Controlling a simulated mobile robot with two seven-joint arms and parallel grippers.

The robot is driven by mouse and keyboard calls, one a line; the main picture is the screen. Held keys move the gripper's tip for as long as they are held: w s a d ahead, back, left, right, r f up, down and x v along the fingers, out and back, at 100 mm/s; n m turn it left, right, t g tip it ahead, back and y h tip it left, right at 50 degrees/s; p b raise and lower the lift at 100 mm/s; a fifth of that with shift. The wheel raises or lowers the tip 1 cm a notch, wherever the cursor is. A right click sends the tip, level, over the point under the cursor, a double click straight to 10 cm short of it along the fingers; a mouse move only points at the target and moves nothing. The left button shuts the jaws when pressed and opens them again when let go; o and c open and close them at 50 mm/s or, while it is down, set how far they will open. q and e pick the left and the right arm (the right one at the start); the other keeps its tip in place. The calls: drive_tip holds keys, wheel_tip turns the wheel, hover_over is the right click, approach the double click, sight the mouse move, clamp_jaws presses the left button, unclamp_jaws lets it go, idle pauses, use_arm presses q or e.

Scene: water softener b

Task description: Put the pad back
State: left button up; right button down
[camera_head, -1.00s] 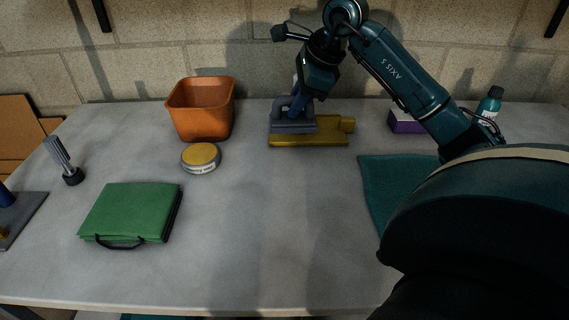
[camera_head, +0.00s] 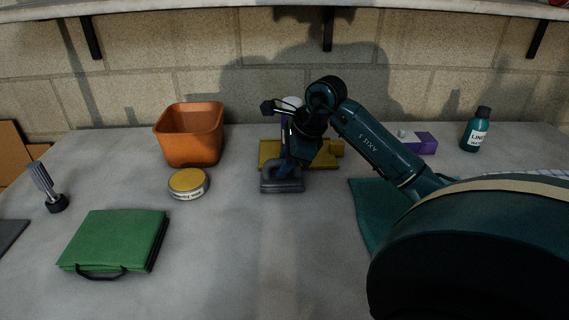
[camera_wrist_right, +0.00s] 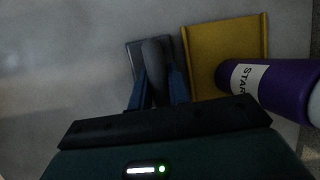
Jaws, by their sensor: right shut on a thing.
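The pad (camera_head: 282,187) is a flat grey-blue block with a loop handle, in front of the yellow tray (camera_head: 269,151) in the head view. My right gripper (camera_head: 287,170) comes down from above, shut on the pad's handle. In the wrist view its two blue fingers (camera_wrist_right: 154,88) stand on either side of the grey handle, and the pad's dark plate (camera_wrist_right: 134,48) shows beside the yellow tray (camera_wrist_right: 228,40). I cannot tell whether the pad touches the table. My left gripper is not in view.
A purple bottle (camera_wrist_right: 270,77) stands close by the tray. An orange bin (camera_head: 190,137) and a yellow-lidded tin (camera_head: 188,182) are left of the pad. A green folded case (camera_head: 113,242) is front left. A teal cloth (camera_head: 368,205) lies right. The front middle is clear.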

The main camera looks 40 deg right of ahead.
drive_tip(key=shift+f, duration=0.1)
drive_tip(key=c, duration=1.3)
unclamp_jaws()
drive_tip(key=shift+r, duration=0.3)
drive_tip(key=v, duration=1.1)
drive_tip(key=shift+s+d+r, duration=0.1)
drive_tip(key=shift+s+r, duration=0.1)
drive_tip(key=shift+r, duration=0.15)
